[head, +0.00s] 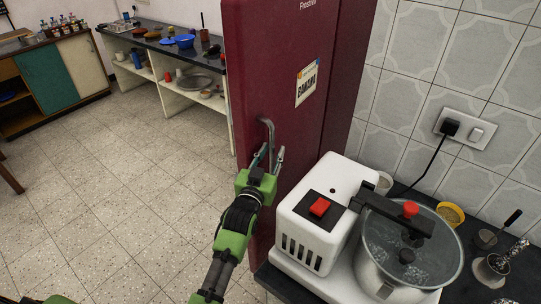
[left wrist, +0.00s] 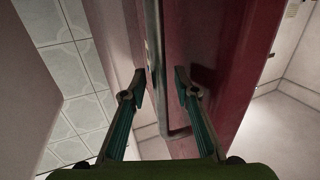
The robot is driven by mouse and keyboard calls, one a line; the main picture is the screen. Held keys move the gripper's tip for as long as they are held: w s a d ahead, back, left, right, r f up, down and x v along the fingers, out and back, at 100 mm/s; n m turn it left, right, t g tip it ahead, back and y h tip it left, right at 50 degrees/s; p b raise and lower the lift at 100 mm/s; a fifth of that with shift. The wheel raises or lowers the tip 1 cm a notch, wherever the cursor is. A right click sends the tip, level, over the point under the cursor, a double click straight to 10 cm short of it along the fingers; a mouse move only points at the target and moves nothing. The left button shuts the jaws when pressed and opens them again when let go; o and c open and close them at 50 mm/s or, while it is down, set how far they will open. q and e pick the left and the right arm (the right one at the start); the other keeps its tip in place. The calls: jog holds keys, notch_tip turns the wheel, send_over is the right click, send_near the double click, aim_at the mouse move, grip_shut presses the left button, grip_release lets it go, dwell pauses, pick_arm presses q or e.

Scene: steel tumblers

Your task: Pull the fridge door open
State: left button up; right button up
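The maroon fridge door (head: 270,70) stands upright at the centre of the head view, with a "BANANA" sticker on it; I see no clear gap at its edge. Its grey metal handle (head: 268,128) is a vertical bar, which also shows in the left wrist view (left wrist: 154,50). My left gripper (head: 272,156) is at the lower part of the handle. In the left wrist view its fingers (left wrist: 160,80) are apart, one on each side of the bar. The left finger is close to the bar; a gap shows at the right finger. My right gripper is not in view.
A white appliance (head: 310,222) and a steel pot (head: 408,262) stand on the dark counter right of the fridge. Shelves with dishes (head: 190,82) stand behind at the left. The tiled floor (head: 110,180) left of the fridge is clear.

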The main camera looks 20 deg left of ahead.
pick_arm(q)
jog(key=s, duration=1.2)
jog(key=shift+d, duration=0.1)
jog(key=s+f+m+g, duration=0.1)
jog(key=s+f+g, duration=0.7)
jog(key=s+f, duration=0.35)
jog(key=s+f+m+g, duration=0.1)
jog(key=s+f+g, duration=0.15)
jog(key=s, duration=0.55)
jog(key=s+f+g, duration=0.1)
jog(key=s+g, duration=0.3)
jog(key=s, duration=0.5)
jog(key=s+f+g, duration=0.1)
jog(key=s+f, duration=0.2)
jog(key=f, duration=2.5)
jog(key=s+a+f, duration=0.2)
jog(key=s+f, duration=0.5)
jog(key=s, duration=0.1)
jog(key=s+a+f+g+b, duration=0.1)
jog(key=s+f, duration=0.7)
jog(key=shift+s+a+f+m, duration=0.2)
jog(key=shift+s+a+m, duration=0.1)
jog(key=shift+s+a, duration=0.1)
